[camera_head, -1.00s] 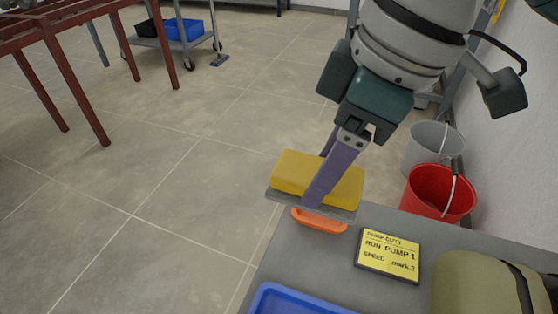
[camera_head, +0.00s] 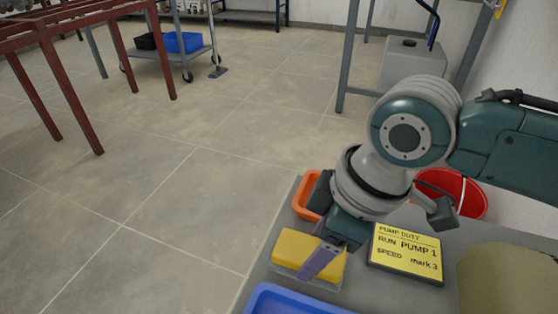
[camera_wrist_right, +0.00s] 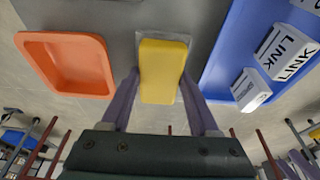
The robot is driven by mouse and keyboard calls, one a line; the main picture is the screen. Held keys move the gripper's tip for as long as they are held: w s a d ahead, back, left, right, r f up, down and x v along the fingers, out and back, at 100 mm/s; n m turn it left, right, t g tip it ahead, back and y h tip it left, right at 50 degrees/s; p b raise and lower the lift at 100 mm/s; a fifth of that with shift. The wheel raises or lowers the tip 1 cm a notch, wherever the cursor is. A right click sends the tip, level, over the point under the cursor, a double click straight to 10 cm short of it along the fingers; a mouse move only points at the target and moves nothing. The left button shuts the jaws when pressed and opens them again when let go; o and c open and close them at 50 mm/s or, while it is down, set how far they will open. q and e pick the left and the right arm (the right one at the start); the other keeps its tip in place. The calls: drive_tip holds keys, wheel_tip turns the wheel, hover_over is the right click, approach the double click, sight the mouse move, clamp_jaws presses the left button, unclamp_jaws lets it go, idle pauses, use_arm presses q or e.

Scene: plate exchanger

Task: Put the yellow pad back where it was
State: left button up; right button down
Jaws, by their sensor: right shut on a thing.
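The yellow pad (camera_head: 306,250) has a thin grey layer under it that sticks out past its edges. It is on or just above the grey bench top, between the orange tray and the blue tray; I cannot tell if it touches the bench. My right gripper (camera_head: 320,262) is shut on the pad, one finger showing across its near right side. In the right wrist view the pad (camera_wrist_right: 163,72) sits between the two purple fingers (camera_wrist_right: 160,100). My left gripper is not in view.
An orange tray (camera_head: 305,197) stands behind the pad and looks empty. A blue tray (camera_head: 290,300) is in front; the wrist view shows white labelled blocks (camera_wrist_right: 282,55) in it. A yellow pump duty sign (camera_head: 405,253) lies right. A red bucket (camera_head: 465,195) stands beyond the bench.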

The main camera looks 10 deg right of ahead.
drive_tip(key=shift+f, duration=0.15)
drive_tip(key=shift+c, duration=0.7)
unclamp_jaws()
